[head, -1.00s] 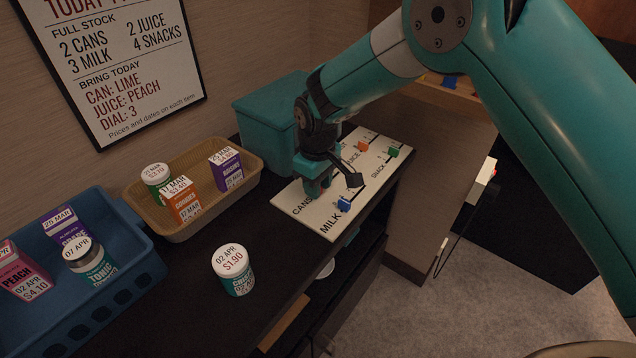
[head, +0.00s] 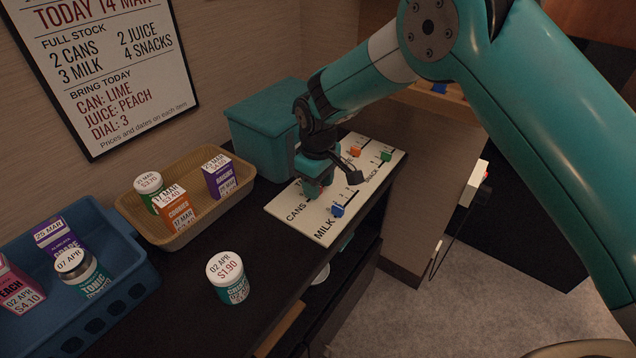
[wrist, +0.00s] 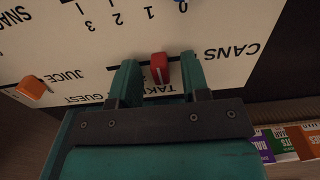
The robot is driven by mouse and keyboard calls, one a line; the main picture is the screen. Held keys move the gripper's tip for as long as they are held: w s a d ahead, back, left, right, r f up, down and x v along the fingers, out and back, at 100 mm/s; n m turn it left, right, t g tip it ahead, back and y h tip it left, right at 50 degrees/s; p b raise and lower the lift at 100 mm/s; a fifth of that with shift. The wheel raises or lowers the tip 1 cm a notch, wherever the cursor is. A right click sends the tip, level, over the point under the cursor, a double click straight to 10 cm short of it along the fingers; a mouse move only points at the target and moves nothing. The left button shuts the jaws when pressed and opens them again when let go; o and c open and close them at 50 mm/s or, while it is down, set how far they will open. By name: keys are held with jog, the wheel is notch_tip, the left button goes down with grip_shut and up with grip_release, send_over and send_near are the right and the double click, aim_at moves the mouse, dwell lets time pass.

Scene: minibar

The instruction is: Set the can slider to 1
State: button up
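The cream slider board (head: 289,219) lies on the dark counter with labelled rows for cans, milk, juice and snack. In the wrist view the red cans slider knob (wrist: 159,67) stands between the two teal fingers of my gripper (wrist: 160,78). A gap shows on each side of the knob, so my gripper is open around it. The CANS label (wrist: 231,53) is to its right, upside down. The fingers hide part of the cans row, and I cannot read the knob's setting. In the head view my gripper (head: 313,188) is down at the board's cans row.
The blue milk knob (head: 338,210), orange juice knob (head: 356,152) and green snack knob (head: 386,156) are close by. A teal box (head: 262,125) stands behind the board. A tan basket (head: 190,233), blue crate (head: 125,302) and lone can (head: 228,278) are to the left.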

notch_tip(320, 180, up, 18)
jog(key=shift+f, duration=0.25)
dwell(0.3)
jog(key=s+d+r+m+y+p, duration=0.15)
jog(key=s+d+r+p, duration=0.25)
jog(key=s+d+r, duration=0.55)
jog(key=s+d+r+m+y+p, duration=0.1)
jog(key=s+d+r, duration=0.1)
jog(key=s, duration=0.8)
jog(key=s+d+r+m+y+p, duration=0.1)
jog(key=s+r+p, duration=0.1)
jog(key=s, duration=0.8)
jog(key=shift+s+d+y, duration=0.2)
jog(key=shift+d+y, duration=0.15)
jog(key=shift+d, duration=0.05)
dwell(0.8)
